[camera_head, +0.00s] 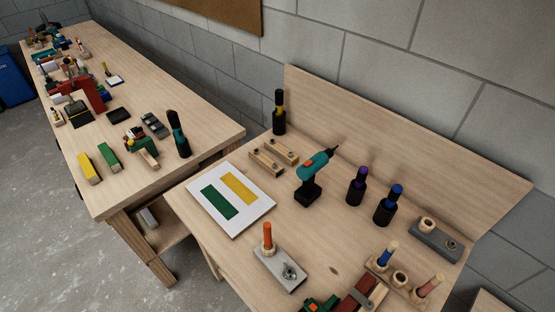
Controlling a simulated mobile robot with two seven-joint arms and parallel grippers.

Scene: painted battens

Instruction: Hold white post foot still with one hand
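A whitish block that looks like the white post foot (275,274) lies on the near workbench, towards the front. An orange post (267,236) stands upright at its left end, in a pale ring. A metal fitting (290,271) sits at its right end. Neither of my grippers shows in the head view, and nothing is touching the block.
A teal drill (310,176) stands mid-bench, beside dark bottles (388,206). A white board (208,213) with green and yellow rectangles lies left. A grey block (433,241) and a wooden block with posts (409,290) are right. Bench around the whitish block is mostly clear.

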